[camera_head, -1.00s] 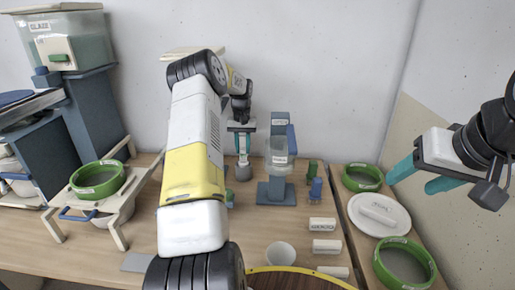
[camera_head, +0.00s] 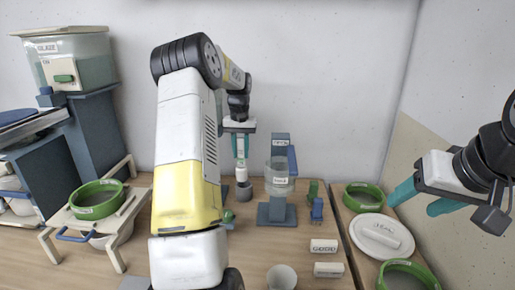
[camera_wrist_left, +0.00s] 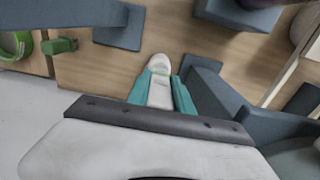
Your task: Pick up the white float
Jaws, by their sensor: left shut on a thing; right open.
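The white float (camera_head: 241,173) is a slim white piece held below my left gripper (camera_head: 240,156), whose teal fingers are shut on it. In the left wrist view the float (camera_wrist_left: 160,90) lies between the two teal fingers, with a rounded white end beyond the tips.
A clear beaker (camera_head: 280,178) on a blue stand (camera_head: 277,213) is right of the float. Green rings (camera_head: 364,197), a white plate (camera_head: 381,237) and white labelled blocks (camera_head: 324,246) lie at right. A glaze tank (camera_head: 76,61) and a rack with a green ring (camera_head: 97,200) are left.

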